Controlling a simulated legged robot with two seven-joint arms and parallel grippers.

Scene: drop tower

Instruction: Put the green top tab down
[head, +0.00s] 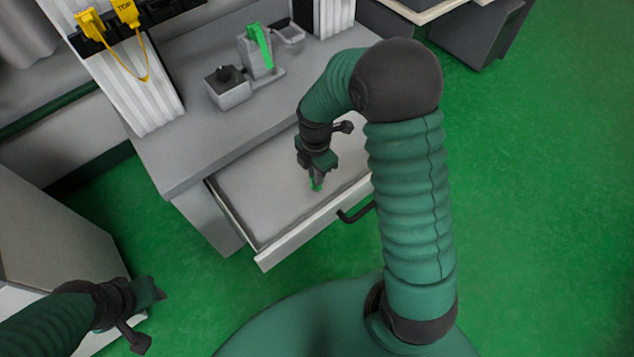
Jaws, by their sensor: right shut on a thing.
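My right gripper (316,178) points down over the open drawer (268,212) and is shut on a small green tab (316,185). Only a little of the tab shows below the fingers. It is close to the drawer floor, but I cannot tell whether it touches. My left gripper (157,291) is at the lower left, away from the drawer, and its jaws are too unclear to read.
On the grey counter (165,155) stand a grey box with a dark knob (227,86) and a grey holder with a green lever (259,46). Yellow tags (125,12) hang at the upper left. The drawer's dark handle (356,214) sticks out in front. Green floor lies clear at right.

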